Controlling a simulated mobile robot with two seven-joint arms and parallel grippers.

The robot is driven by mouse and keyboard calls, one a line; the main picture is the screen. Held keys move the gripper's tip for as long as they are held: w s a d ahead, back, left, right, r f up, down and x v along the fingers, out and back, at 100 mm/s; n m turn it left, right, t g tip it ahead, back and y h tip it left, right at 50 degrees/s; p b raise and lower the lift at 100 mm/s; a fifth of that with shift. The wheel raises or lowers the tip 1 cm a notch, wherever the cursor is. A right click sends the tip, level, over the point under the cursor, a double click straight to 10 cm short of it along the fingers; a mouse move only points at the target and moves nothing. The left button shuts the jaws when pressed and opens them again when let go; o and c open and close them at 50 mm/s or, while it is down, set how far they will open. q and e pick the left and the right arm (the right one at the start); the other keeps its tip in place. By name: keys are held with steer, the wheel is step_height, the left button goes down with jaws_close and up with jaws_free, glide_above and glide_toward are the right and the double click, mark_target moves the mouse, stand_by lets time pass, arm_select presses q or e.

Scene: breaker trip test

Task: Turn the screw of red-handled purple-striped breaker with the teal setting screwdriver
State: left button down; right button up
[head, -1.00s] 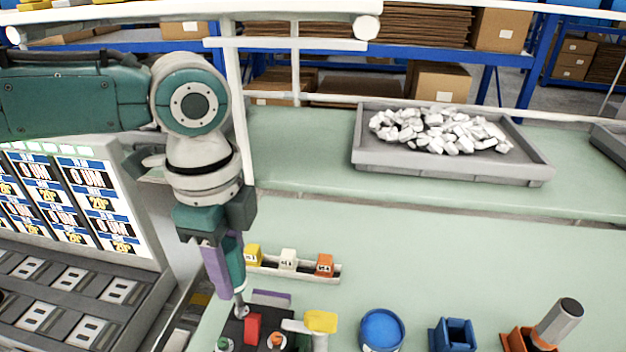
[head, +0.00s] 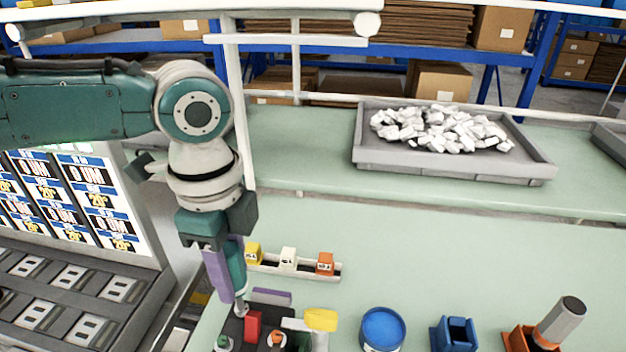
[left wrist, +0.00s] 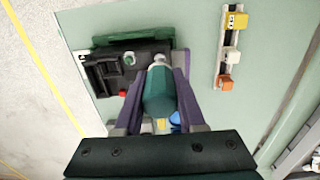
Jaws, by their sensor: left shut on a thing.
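The teal setting screwdriver (head: 236,272) is held between the purple fingers of my left gripper (head: 229,275). It points down, and its metal tip is at the dark breaker (head: 233,327) at the bottom of the head view. I cannot tell whether the tip sits in the screw. The breaker has a red handle (head: 253,324) and a purple stripe (head: 272,296) along its far edge. In the left wrist view the screwdriver (left wrist: 160,98) hides part of the black breaker body (left wrist: 105,72), and a bit of red handle (left wrist: 122,93) shows. My right gripper is out of view.
A yellow-topped white piece (head: 320,320) stands close right of the breaker. A rail with yellow, white and orange blocks (head: 288,264) lies behind. A blue tub (head: 382,329), a blue holder (head: 454,335) and an orange holder (head: 520,341) stand right. The mid-right table is clear.

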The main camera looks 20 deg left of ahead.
arm_select(q)
steer(key=shift+m, duration=1)
steer(key=shift+m+p, duration=0.3)
steer(key=shift+m, duration=0.7)
steer(key=shift+m, duration=1)
steer(key=shift+m, duration=1)
